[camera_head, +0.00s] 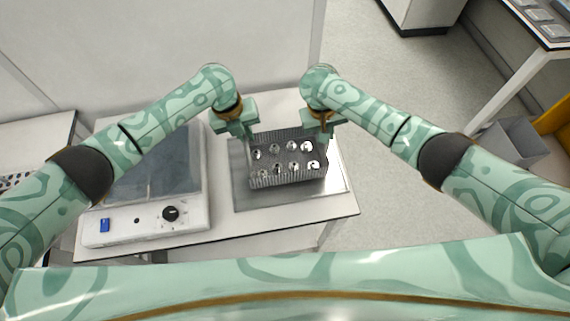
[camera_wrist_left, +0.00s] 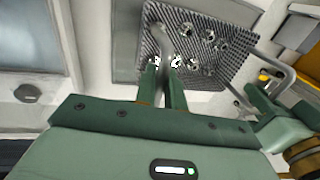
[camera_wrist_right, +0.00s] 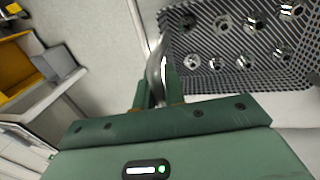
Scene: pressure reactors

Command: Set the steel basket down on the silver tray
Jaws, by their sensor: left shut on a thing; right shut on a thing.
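The steel basket (camera_head: 289,180) is a dark mesh box with several round metal parts in it. It is over the silver tray (camera_head: 243,197) and looks level; I cannot tell whether its bottom touches the tray. My left gripper (camera_head: 249,136) is shut on the basket's left handle, which shows in the left wrist view (camera_wrist_left: 161,42). My right gripper (camera_head: 324,134) is shut on the right handle, which shows in the right wrist view (camera_wrist_right: 156,66). The tray's middle is hidden under the basket.
A white device (camera_head: 147,222) with a knob and a grey top stands on the bench left of the tray. The bench (camera_head: 287,238) ends just in front and right of the tray. A grey bin (camera_head: 515,143) stands on the floor at the right.

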